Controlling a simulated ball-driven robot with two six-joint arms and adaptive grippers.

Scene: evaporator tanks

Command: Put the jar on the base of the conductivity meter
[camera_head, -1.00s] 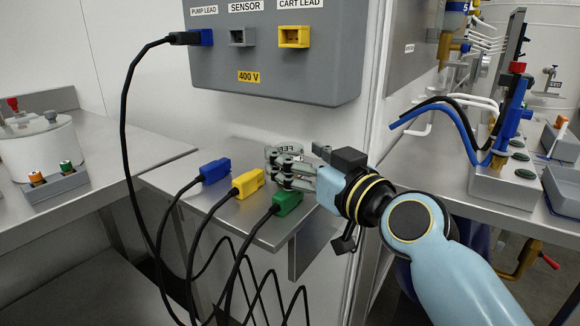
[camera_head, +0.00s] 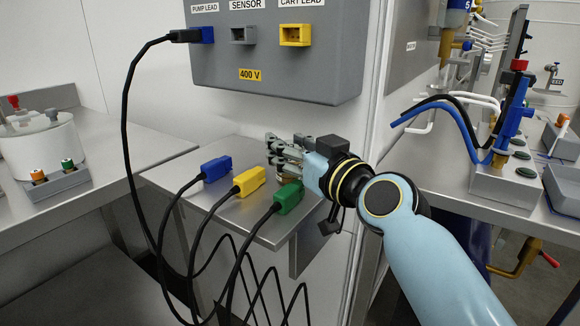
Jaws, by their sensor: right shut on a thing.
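My right gripper (camera_head: 282,155) is over the back right of the small steel shelf, with its fingers closed. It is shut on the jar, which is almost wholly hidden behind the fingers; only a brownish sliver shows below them. I cannot tell whether the jar still touches the shelf. No conductivity meter can be named for sure. A grey base with green buttons (camera_head: 506,190) and a blue upright stands on the right bench. My left gripper is not in view.
Blue (camera_head: 215,169), yellow (camera_head: 250,181) and green (camera_head: 288,197) plugs with black cables lie on the small shelf (camera_head: 178,178), close to my gripper. A grey socket box (camera_head: 270,85) hangs above. A white pot (camera_head: 42,145) and a grey block (camera_head: 60,187) stand on the left bench.

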